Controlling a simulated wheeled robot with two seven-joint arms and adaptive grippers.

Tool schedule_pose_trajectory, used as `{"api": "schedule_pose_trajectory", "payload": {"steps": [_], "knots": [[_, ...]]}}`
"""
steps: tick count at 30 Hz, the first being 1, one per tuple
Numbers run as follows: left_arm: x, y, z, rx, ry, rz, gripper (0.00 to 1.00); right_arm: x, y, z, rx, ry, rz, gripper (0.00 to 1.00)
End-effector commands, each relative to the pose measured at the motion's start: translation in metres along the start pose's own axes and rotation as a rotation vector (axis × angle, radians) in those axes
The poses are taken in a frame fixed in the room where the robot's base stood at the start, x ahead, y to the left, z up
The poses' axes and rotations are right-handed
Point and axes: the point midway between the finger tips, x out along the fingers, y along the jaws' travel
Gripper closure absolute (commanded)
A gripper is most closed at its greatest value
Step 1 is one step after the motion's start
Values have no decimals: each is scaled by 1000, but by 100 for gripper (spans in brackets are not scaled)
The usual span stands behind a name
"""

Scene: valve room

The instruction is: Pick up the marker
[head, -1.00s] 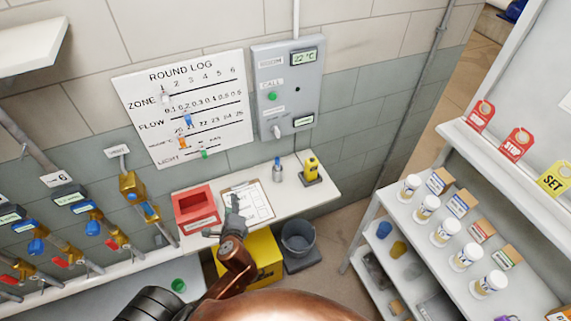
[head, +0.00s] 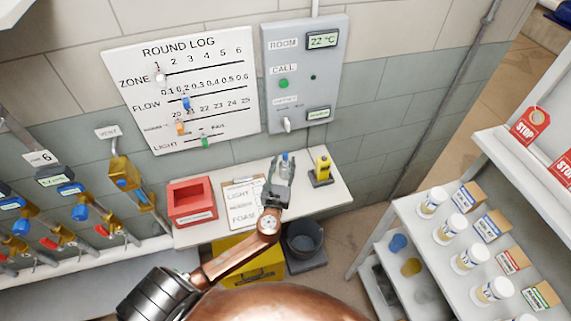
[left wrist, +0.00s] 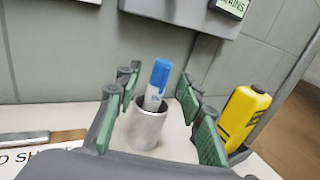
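The marker (left wrist: 156,82), white with a blue cap, stands slightly tilted in a grey metal cup (left wrist: 147,128) on the white shelf. In the head view its blue top (head: 285,157) shows just past my left gripper (head: 280,172). In the left wrist view my left gripper (left wrist: 158,108) is open, with its green-padded fingers on either side of the marker and cup, apart from the marker. The marker's lower end is hidden inside the cup. My right gripper is not in view.
A yellow device (head: 322,167) stands in a dark holder right of the cup. A clipboard (head: 241,203) and red tray (head: 191,202) lie to the left. The wall panel (head: 304,75) is behind. A dark bucket (head: 305,240) is below the shelf.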

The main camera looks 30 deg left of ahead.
Motion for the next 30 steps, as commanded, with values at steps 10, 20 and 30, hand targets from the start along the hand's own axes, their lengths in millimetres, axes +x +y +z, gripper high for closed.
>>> {"api": "schedule_pose_trajectory", "payload": {"steps": [10,20,30], "knots": [[29,1,-1,-1,1,4,64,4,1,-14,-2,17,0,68],[28,2,-1,-2,1,5,77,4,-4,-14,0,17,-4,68],[28,2,-1,-2,1,5,98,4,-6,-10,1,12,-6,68]]}}
